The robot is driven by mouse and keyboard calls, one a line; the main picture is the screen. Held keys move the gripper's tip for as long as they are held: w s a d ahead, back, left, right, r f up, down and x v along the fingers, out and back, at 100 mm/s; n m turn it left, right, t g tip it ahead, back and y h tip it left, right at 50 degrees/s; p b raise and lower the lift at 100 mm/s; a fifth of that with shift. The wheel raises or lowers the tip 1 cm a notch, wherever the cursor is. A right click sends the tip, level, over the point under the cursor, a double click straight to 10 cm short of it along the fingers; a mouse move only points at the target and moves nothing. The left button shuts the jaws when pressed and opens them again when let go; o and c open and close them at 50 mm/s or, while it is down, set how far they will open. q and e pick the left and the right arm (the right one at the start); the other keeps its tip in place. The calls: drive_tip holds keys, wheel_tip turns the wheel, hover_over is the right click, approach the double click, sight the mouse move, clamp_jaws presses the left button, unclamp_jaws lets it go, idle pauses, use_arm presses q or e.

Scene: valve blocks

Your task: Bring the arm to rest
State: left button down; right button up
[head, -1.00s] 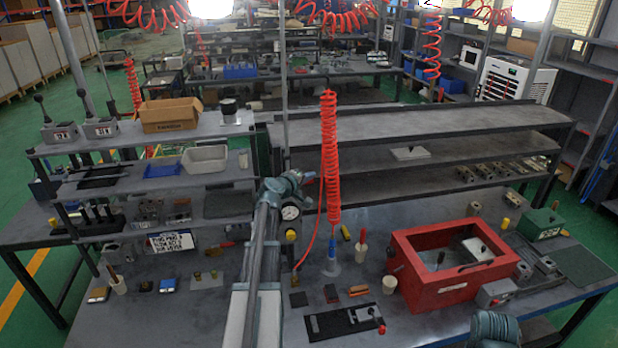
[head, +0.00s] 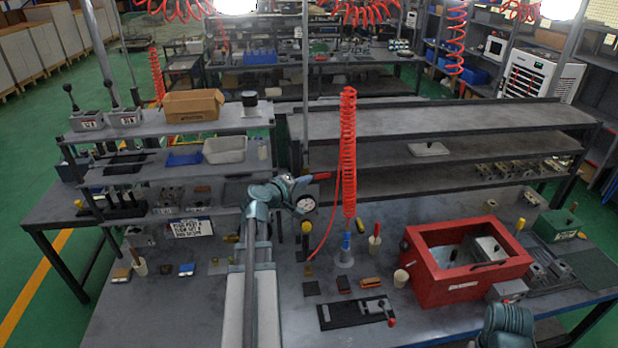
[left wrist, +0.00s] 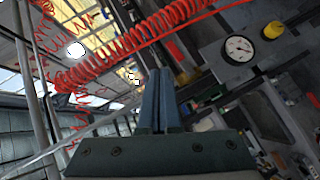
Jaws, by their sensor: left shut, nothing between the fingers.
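My left gripper (head: 298,182) is raised over the middle of the bench, in front of the shelves, at the end of my left arm. In the left wrist view its two blue-grey fingers (left wrist: 160,100) lie together, shut and empty. A round pressure gauge (head: 305,205) shows close to the gripper in the head view. The gauge also shows at upper right in the left wrist view (left wrist: 240,48), apart from the fingers. My right gripper is out of view; only a ribbed part of my right arm shows at lower right.
A red coiled hose (head: 348,150) hangs just right of the left gripper. A red open box (head: 440,285) stands on the bench at right. A black plate with a red-knobbed clamp (head: 340,314) lies in front. Shelves (head: 440,121) stand behind, with a cardboard box (head: 192,105) at left.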

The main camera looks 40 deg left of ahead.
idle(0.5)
use_arm(q)
drive_tip(key=w+d+f+m+g+h+b, duration=0.1)
drive_tip(key=d+f+m+g+h+b, duration=0.15)
drive_tip(key=d+f, duration=0.55)
drive_tip(key=w+d+f+m+g+h+b, duration=0.15)
drive_tip(key=d+f+m+b, duration=0.3)
drive_tip(key=d, duration=0.75)
drive_tip(key=d+f+m+g+h+b, duration=0.25)
drive_tip(key=d+f, duration=0.35)
drive_tip(key=d, duration=0.5)
drive_tip(key=s+d+f+m+g+y+b, duration=0.6)
drive_tip(key=s+d+f+m+g+b, duration=0.2)
drive_tip(key=s+d+f, duration=1)
drive_tip(key=shift+d+m+b, duration=0.3)
drive_tip(key=shift+m+b, duration=0.85)
drive_tip(key=shift+b, duration=0.6)
